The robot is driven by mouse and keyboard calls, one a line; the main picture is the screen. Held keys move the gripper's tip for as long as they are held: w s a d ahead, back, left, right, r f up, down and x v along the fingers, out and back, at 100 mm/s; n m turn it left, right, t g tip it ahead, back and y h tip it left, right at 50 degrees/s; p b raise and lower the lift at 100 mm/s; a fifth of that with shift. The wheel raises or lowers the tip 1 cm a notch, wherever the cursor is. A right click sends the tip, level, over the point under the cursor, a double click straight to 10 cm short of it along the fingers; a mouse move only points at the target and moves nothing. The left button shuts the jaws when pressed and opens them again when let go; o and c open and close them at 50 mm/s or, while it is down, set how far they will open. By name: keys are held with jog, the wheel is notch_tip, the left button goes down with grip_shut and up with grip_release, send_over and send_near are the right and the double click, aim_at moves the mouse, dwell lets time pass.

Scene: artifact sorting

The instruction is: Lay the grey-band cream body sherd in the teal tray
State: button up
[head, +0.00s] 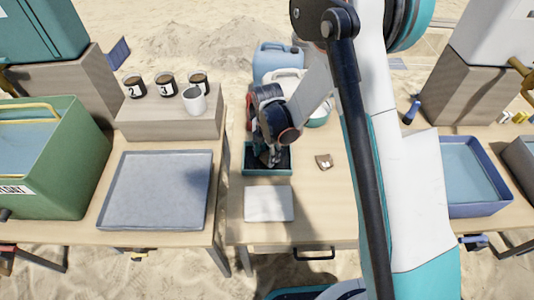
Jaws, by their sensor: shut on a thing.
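The teal tray (268,173) sits on the middle table, with a dark inside. My gripper (268,160) points down into this tray, its fingertips low between the walls. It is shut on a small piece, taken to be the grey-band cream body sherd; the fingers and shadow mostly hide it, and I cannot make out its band. Whether it touches the tray floor I cannot tell.
A white board (269,204) lies in front of the teal tray. A grey-blue tray (157,190) is at left, a blue tray (470,178) at right. Mugs (194,100) stand on a block behind left. Jugs (278,60) stand behind my gripper. My arm covers the table's right part.

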aim_at(267, 157)
jog(key=shift+f, duration=0.1)
jog(key=o, duration=0.7)
notch_tip(267, 157, up, 12)
jog(key=p, duration=0.4)
jog(key=shift+r, duration=0.25)
